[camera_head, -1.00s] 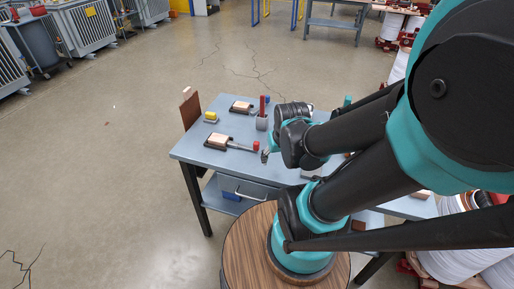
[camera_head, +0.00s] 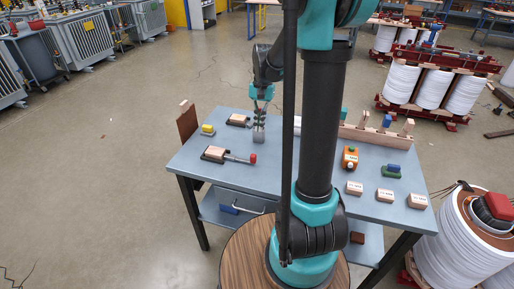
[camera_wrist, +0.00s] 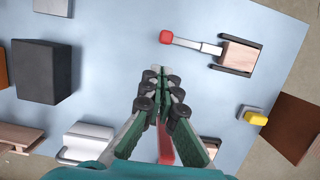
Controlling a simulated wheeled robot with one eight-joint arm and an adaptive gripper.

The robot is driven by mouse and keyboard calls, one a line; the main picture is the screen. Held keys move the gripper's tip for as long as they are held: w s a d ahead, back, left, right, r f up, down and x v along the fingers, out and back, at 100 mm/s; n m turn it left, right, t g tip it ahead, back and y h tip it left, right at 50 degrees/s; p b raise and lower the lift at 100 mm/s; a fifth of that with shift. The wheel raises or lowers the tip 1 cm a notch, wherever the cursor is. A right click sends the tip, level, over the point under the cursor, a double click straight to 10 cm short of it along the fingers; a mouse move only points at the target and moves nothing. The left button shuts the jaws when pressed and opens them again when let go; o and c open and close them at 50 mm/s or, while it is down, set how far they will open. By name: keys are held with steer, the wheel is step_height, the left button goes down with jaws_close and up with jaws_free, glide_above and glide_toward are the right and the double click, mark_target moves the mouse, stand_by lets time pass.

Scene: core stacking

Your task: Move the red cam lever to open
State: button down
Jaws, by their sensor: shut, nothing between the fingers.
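The red cam lever (camera_wrist: 166,148) shows in the wrist view as a red bar between and below my fingers, partly hidden by them. My gripper (camera_head: 260,106) points down just above that block. In the wrist view my gripper (camera_wrist: 160,76) is shut, its fingertips together and empty. Whether it touches the lever cannot be told.
A clamp with a red knob (camera_head: 253,158) and wooden block (camera_head: 215,153) lies close in front. A yellow-topped piece (camera_head: 208,129) is left. A dark box (camera_wrist: 46,70) shows in the wrist view. An orange box (camera_head: 350,157) and several labelled blocks are right. The blue table's (camera_head: 290,180) front middle is clear.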

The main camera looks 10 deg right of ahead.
steer(key=x, duration=0.9)
steer(key=shift+f, duration=0.45)
steer(key=shift+a, duration=0.1)
